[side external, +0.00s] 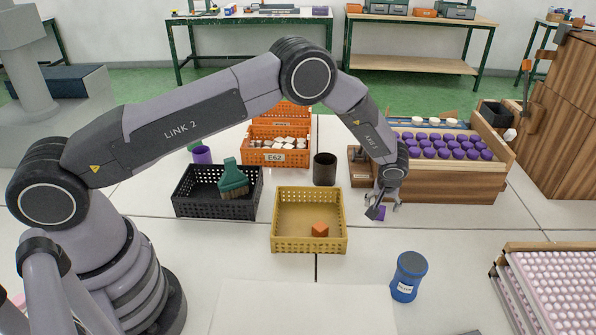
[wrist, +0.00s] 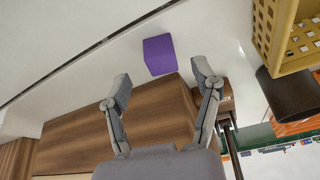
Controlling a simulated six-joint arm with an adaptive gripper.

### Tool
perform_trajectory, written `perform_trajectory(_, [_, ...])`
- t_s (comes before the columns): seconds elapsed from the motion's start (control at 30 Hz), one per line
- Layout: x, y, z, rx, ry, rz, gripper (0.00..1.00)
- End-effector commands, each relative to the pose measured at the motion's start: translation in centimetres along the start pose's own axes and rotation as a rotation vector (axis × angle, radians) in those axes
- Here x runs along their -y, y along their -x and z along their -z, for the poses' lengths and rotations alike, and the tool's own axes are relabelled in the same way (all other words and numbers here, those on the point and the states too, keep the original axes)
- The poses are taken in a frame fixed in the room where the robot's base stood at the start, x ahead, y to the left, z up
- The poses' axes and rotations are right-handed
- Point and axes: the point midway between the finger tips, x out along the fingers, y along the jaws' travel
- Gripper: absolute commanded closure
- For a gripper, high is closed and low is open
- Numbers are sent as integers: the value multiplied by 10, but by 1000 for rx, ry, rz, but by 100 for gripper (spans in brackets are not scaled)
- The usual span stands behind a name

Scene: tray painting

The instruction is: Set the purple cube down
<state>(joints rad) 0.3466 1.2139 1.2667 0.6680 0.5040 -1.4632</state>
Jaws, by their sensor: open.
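The purple cube (side external: 382,213) is at the white table top, right of the yellow crate and in front of the wooden rack. The wrist view shows the cube (wrist: 159,55) just beyond my fingertips, roughly midway between them, with white table surface around it. My gripper (side external: 379,207) points down at the cube, and one finger partly covers it in the side view. In the wrist view my gripper (wrist: 161,84) is open with its fingers spread wide. Neither finger visibly touches the cube there.
The yellow crate (side external: 273,236) holds an orange cube (side external: 320,230). A wooden rack (side external: 440,190) of purple-capped items stands behind my gripper. A dark cup (side external: 325,169) stands behind the crate. A blue jar (side external: 408,278) stands in front. Bare table lies between jar and rack.

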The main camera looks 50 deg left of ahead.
Motion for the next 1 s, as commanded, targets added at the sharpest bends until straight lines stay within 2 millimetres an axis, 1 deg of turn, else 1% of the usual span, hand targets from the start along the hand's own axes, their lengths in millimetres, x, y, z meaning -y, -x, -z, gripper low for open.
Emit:
perform_trajectory(0.03, [3,-10,1,1,1,1,37])
perform_trajectory(0.1, [3,-20,1,1,1,0,37])
perform_trajectory(0.2, [2,-28,1,1,0,-1,37])
perform_trajectory(0.47, [2,-30,1,1,0,-1,37])
perform_trajectory(0.9, [2,-30,1,1,0,-1,94])
perform_trajectory(0.93, [2,-30,1,1,0,-1,96])
perform_trajectory(1.0, [2,-30,1,1,0,-1,97])
